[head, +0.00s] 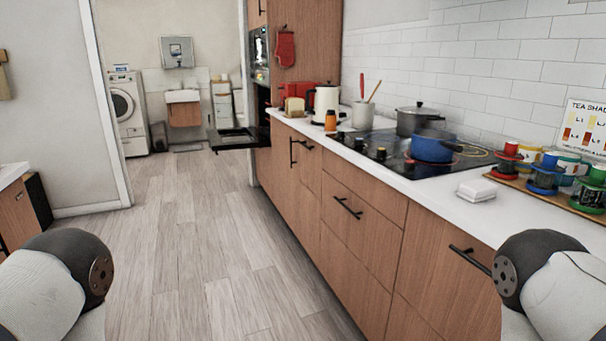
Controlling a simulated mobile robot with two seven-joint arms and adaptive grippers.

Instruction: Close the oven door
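The oven door (237,138) is open. It is folded down and lies about level, sticking out to the left from the tall wooden cabinet at the far end of the counter. The oven's dark opening (263,103) shows only as a narrow strip, seen from the side. The oven door is well away from me, across the floor. Upper parts of my two arms show at the lower left and lower right corners. Neither gripper is in the picture.
The wood floor (190,230) between me and the oven door is clear. The counter (397,171) with wooden drawers runs along the right, holding a cooktop, pots and a kettle (326,101). A wall with a doorway edge (106,110) stands left; a washing machine (126,112) is beyond.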

